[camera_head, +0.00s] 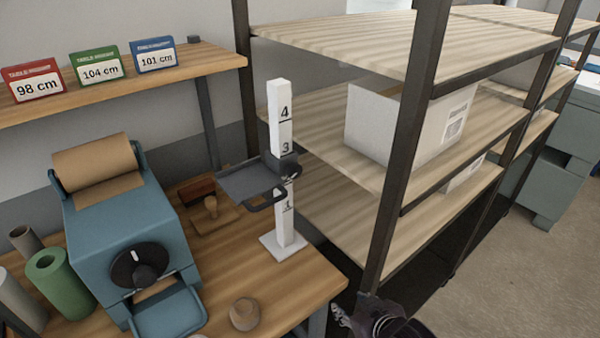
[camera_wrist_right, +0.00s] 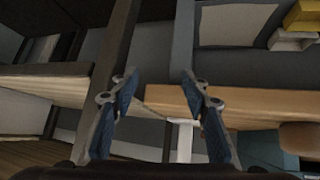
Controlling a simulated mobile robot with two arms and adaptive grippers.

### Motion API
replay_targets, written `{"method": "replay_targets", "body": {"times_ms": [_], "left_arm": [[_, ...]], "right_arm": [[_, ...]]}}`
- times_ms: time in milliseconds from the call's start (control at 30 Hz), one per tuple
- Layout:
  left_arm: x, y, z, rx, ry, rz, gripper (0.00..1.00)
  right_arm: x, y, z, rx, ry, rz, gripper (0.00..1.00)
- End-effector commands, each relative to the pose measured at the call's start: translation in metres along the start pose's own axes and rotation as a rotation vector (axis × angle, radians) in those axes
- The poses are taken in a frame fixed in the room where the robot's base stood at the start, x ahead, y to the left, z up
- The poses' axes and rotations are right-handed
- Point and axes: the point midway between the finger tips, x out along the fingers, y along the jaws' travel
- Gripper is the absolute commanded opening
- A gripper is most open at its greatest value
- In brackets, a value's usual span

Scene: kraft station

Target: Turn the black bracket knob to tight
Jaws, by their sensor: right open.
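A dark grey bracket (camera_head: 252,184) with a flat plate and a loop handle is mounted on a white numbered post (camera_head: 282,115), between the marks 3 and 1. Its black knob (camera_head: 293,171) shows on the right side of the post. I cannot tell from its look whether it is tight or loose. The post stands upright on a white base (camera_head: 283,246) at the table's right end. My right gripper (camera_head: 372,318) is at the bottom edge, lower right of the post and apart from it. In the right wrist view its blue-padded fingers (camera_wrist_right: 162,88) are spread and empty. My left gripper is not seen.
A blue dispenser (camera_head: 125,230) with a brown roll and black dial stands left on the wooden table (camera_head: 225,272). A stamp (camera_head: 211,207) and a small round brown object (camera_head: 244,314) are near the post. A shelf rack (camera_head: 408,140) stands close on the right.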

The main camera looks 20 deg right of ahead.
Motion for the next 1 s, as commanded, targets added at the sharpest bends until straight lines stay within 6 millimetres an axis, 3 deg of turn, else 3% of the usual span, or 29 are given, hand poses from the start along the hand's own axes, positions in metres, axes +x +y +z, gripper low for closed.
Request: {"method": "replay_targets", "body": {"times_ms": [133,300,400,500,600,700,1000], "left_arm": [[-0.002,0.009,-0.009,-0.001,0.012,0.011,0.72],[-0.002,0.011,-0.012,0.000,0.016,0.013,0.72],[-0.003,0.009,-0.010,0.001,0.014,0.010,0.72],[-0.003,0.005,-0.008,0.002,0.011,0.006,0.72],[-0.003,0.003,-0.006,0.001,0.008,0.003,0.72],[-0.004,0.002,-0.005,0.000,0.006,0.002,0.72],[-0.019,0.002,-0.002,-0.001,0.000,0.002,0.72]], "right_arm": [[-0.041,-0.002,-0.048,-0.003,0.088,-0.008,0.42],[-0.068,0.007,-0.154,-0.002,0.403,-0.071,0.42],[-0.096,0.001,-0.205,-0.008,0.559,-0.139,0.42],[-0.125,-0.009,-0.243,-0.019,0.680,-0.215,0.42],[-0.145,-0.018,-0.264,-0.027,0.752,-0.273,0.42],[-0.153,-0.022,-0.273,-0.029,0.780,-0.299,0.42],[-0.134,-0.030,-0.298,-0.025,0.785,-0.301,0.42]]}}
